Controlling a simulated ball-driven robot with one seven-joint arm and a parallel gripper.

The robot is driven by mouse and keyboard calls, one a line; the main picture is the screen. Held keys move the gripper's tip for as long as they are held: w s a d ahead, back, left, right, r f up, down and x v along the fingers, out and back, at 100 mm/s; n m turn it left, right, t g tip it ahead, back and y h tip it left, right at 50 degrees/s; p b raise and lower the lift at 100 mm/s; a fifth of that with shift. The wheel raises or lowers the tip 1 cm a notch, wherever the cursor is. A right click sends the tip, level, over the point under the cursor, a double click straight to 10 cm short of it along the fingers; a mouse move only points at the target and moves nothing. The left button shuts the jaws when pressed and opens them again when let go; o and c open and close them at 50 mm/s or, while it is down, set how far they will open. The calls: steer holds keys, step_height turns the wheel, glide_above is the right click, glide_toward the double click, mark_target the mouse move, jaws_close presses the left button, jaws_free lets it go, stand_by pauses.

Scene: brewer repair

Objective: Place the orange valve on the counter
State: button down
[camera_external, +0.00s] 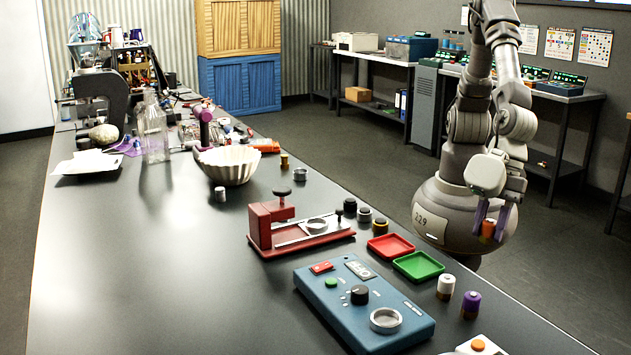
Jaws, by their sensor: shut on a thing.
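My gripper (492,222) hangs at the right, in front of my round grey base and beyond the right edge of the counter. Its two purple fingers are shut on the orange valve (488,229), a small orange piece with a dark part. The valve is held up in the air, apart from the counter. The counter (150,270) is a long dark table running from the front to the back left. Part of the valve is hidden by the fingers.
Near the counter's right edge are a red tray (391,247), a green tray (418,265), a white cylinder (446,287) and a purple cylinder (471,305). A blue device (365,305) and a red press (300,227) stand left of them. The counter's left front is clear.

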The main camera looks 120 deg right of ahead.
steer(key=shift+n, duration=0.3)
steer(key=f, duration=0.1)
steer(key=a+f, duration=0.1)
steer(key=s+f, duration=0.1)
steer(key=f, duration=0.1)
steer(key=shift+a, duration=0.15)
steer(key=shift+f, duration=0.55)
steer(key=w+a, duration=0.3)
steer(key=a, duration=0.1)
steer(key=w+a+f, duration=0.1)
steer(key=w+a, duration=0.6)
steer(key=shift+w+a+f, duration=0.2)
steer(key=shift+a+f, duration=0.05)
steer(key=shift+a, duration=0.15)
steer(key=shift+a+f, duration=0.1)
steer(key=shift+f, duration=0.05)
steer(key=shift+f+b, duration=0.65)
steer(key=shift+f, duration=0.9)
